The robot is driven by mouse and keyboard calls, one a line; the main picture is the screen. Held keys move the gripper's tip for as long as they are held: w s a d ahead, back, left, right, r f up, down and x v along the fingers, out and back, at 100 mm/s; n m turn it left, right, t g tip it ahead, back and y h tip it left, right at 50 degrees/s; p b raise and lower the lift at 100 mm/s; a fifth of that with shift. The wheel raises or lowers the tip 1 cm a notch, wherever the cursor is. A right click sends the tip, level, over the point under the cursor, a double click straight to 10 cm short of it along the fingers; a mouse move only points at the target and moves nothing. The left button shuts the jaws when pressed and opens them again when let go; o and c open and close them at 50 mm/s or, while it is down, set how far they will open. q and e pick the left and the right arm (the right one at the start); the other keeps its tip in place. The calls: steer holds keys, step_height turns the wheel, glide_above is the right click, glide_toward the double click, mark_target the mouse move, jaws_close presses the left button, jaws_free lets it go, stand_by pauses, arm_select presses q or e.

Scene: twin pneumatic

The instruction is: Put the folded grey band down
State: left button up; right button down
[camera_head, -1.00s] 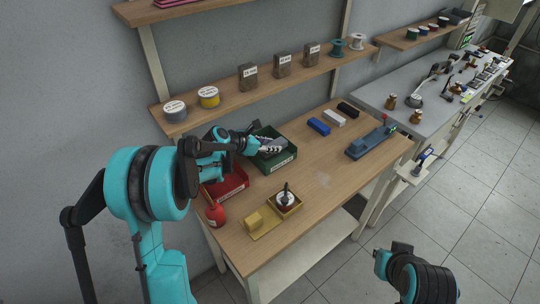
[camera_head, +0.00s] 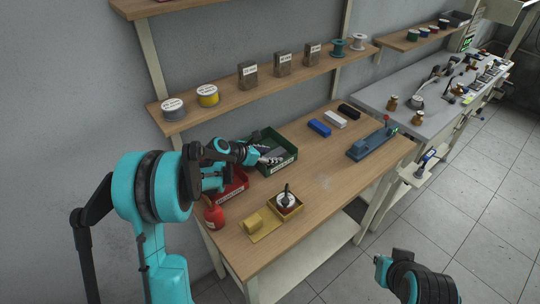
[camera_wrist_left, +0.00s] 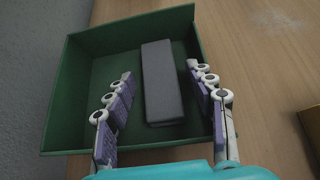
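The folded grey band (camera_wrist_left: 161,82) is a dark grey oblong lying inside the green bin (camera_wrist_left: 62,100), as the left wrist view shows. My left gripper (camera_wrist_left: 159,70) is open, with one finger on each side of the band and a narrow gap to it on both sides. In the head view my left gripper (camera_head: 269,155) reaches over the green bin (camera_head: 284,163) at the back left of the wooden bench; the band is hard to make out there. My right arm shows at the lower right, but its gripper fingers do not.
A red bin (camera_head: 235,188) is left of the green one. A red bottle (camera_head: 214,216) and a yellow tray (camera_head: 266,229) are near the front. Blue, white and black blocks lie behind. A shelf (camera_head: 270,83) hangs above. The bench middle (camera_head: 325,185) is clear.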

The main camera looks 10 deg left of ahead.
arm_select(q)
steer(key=shift+r, duration=0.1)
steer(key=shift+s+a+r, duration=0.1)
steer(key=shift+a+r, duration=0.05)
steer(key=shift+r, duration=0.1)
steer(key=p+v, duration=0.3)
steer(key=v, duration=0.8)
steer(key=shift+s+r+p, duration=0.15)
steer(key=shift+s+p, duration=0.1)
steer(key=shift+p, duration=0.1)
